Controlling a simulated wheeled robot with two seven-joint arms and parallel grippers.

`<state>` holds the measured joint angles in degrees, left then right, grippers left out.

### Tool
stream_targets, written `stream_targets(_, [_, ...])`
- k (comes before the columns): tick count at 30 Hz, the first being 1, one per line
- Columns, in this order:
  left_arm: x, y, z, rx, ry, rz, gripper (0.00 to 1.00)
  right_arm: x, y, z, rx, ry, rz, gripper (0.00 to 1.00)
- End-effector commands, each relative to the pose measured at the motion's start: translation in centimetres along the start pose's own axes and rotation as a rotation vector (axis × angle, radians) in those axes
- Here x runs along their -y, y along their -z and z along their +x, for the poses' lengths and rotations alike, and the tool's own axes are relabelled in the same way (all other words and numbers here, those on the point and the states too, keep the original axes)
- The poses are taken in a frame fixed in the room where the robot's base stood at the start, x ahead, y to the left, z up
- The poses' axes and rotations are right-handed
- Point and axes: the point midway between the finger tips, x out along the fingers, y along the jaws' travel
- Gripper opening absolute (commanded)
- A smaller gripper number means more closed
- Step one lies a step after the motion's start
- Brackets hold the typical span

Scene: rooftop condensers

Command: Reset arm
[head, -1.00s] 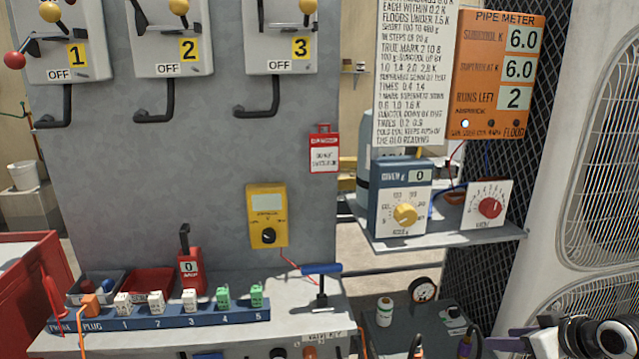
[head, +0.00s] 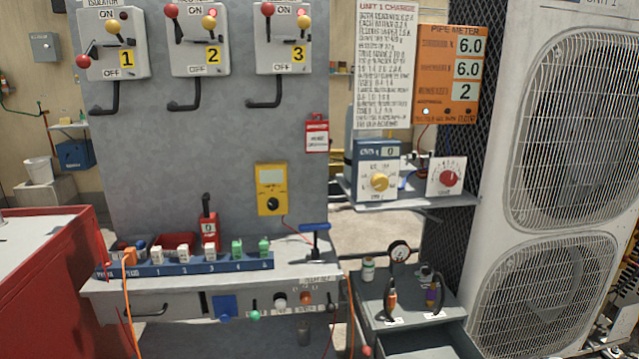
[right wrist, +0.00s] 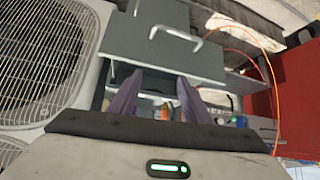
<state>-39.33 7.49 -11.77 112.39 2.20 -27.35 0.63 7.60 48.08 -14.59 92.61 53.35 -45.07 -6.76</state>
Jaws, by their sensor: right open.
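My right gripper (right wrist: 160,98) shows in the right wrist view with its two dark purple fingers apart and nothing between them. Drawer fronts with metal handles lie beyond it. Neither gripper shows in the head view, and my left gripper is in no frame. In the head view, the grey panel carries three isolators, 1 (head: 118,52), 2 (head: 205,48) and 3 (head: 290,45). A yellow meter (head: 271,190) hangs below them. The orange pipe meter (head: 450,72) reads 6.0, 6.0 and 2.
A workbench (head: 220,282) holds a blue plug rack (head: 190,268). A drawer cabinet (head: 400,308) stands right of it with an open drawer. A large condenser (head: 504,130) fills the right side, and a red cabinet (head: 50,260) stands at left. Orange cables hang by the bench.

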Motion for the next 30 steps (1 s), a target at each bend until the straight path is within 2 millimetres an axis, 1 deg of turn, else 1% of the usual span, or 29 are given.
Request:
stream_targets(1, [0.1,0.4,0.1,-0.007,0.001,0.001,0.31,1.5,-1.3,0.7,0.005,0.013,-0.001,0.44])
stream_targets(5, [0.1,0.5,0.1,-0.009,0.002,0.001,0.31,5.1,-4.5,2.0,0.011,0.033,-0.008,0.44])
stream_targets(8, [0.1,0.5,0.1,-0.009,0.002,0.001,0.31,9.0,-7.8,2.8,0.014,0.053,-0.005,0.44])
stream_targets(10, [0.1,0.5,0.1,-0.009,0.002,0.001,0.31,12.6,-10.7,3.1,0.013,0.068,0.001,0.44])
stream_targets(11, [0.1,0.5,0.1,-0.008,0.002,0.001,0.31,14.3,-12.0,3.1,0.011,0.074,0.007,0.44])
stream_targets(12, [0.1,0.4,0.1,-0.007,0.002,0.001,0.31,16.7,-13.8,2.8,0.006,0.079,0.018,0.44])
stream_targets(15, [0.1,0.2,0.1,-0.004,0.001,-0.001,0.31,21.9,-17.5,1.3,-0.009,0.072,0.048,0.44])
stream_targets(18, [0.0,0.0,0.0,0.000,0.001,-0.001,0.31,25.2,-19.7,-0.5,-0.020,0.049,0.074,0.44])
stream_targets(22, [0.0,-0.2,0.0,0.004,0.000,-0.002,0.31,27.2,-21.2,-2.2,-0.027,0.018,0.095,0.44])
stream_targets(25, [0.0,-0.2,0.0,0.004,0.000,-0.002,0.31,27.7,-21.6,-2.8,-0.028,0.006,0.099,0.44])
stream_targets(30, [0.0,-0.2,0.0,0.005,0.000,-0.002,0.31,27.8,-21.6,-2.9,-0.029,0.002,0.096,0.44])
